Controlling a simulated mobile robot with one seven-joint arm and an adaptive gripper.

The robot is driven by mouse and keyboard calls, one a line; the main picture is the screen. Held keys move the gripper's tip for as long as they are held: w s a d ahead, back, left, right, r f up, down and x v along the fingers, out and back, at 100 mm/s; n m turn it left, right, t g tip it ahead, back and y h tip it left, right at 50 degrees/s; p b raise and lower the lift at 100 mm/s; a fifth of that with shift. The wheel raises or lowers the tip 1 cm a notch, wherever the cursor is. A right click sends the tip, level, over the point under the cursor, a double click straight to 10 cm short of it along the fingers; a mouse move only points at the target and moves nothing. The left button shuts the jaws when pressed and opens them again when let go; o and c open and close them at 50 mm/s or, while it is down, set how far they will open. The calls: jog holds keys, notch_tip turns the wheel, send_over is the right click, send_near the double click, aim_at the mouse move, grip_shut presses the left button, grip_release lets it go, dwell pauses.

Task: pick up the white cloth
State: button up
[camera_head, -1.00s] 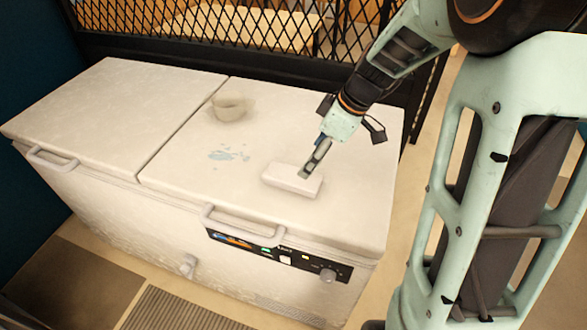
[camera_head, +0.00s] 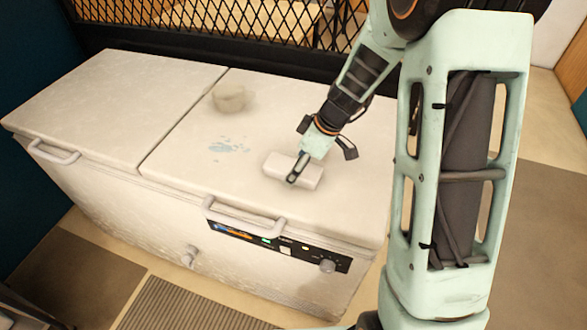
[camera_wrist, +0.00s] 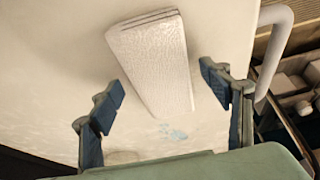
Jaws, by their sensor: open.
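The white cloth (camera_head: 276,163) is a folded, flat oblong block lying on the right lid of the white chest freezer (camera_head: 190,135). In the wrist view the textured cloth (camera_wrist: 152,62) shows its folded layers at one end and lies ahead of and between the fingers. My gripper (camera_head: 295,177) is over the cloth in the head view and covers part of it. In the wrist view my gripper (camera_wrist: 161,80) has its two blue-padded fingers wide apart, with nothing held between them. Whether a finger touches the cloth I cannot tell.
A pale cup or bowl (camera_head: 229,97) stands farther back on the lid. A light blue spill (camera_head: 227,148) lies left of the cloth. A lid handle (camera_head: 243,218) sticks out at the front edge. A black mesh fence (camera_head: 210,35) runs behind the freezer.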

jog(key=shift+c, duration=0.4)
jog(key=c, duration=1.2)
jog(key=shift+o, duration=0.2)
jog(key=shift+r, duration=0.15)
